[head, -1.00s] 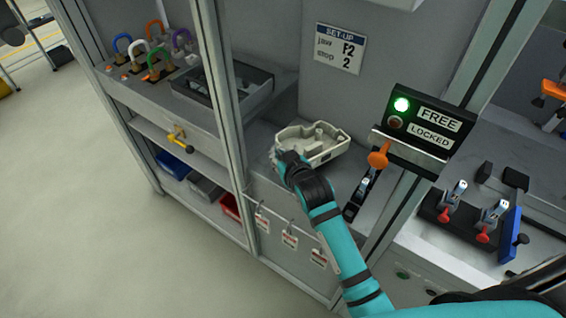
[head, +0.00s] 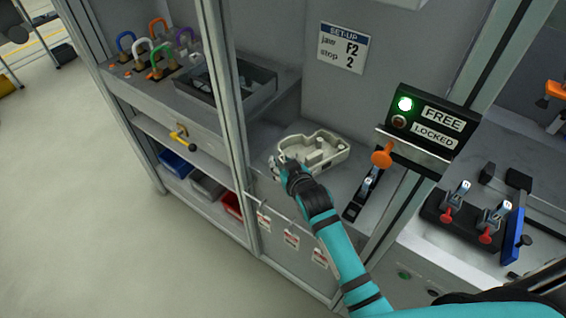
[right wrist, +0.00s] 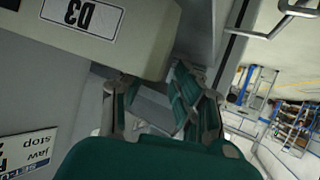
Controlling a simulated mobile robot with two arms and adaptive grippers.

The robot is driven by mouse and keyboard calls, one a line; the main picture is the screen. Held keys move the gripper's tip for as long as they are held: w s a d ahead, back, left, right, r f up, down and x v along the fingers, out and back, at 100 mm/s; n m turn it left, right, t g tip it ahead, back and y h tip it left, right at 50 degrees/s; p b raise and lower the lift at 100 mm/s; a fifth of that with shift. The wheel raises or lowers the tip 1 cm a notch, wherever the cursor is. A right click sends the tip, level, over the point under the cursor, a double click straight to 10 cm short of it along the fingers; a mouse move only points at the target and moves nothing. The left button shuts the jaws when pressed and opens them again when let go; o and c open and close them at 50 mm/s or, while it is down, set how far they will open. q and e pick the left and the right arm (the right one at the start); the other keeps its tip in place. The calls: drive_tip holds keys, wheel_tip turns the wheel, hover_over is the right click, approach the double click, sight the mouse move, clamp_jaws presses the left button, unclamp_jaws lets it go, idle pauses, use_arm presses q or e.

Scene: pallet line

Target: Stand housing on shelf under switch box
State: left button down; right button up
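The housing (head: 330,163), a pale open-topped shell with raised parts inside, is on or just above the grey shelf, open side up, left of the switch box. The black switch box (head: 440,115) has FREE and LOCKED labels; its green lamp beside FREE is lit. My right gripper (head: 275,167) is at the housing's near left end. In the right wrist view, its fingers (right wrist: 160,105) stand apart with a gap between them, close to a pale body marked D3 (right wrist: 95,40), which looks like the housing. Whether they touch is hidden. My left gripper is out of view.
An orange-knobbed lever (head: 382,155) and a black clamp (head: 363,197) are right of the housing. A frame post (head: 222,110) and a dark tray (head: 245,85) are to the left. A set-up sign (head: 343,47) hangs behind.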

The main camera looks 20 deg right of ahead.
drive_tip(key=shift+r, duration=0.1)
drive_tip(key=v, duration=1.2)
drive_tip(key=shift+d, duration=0.1)
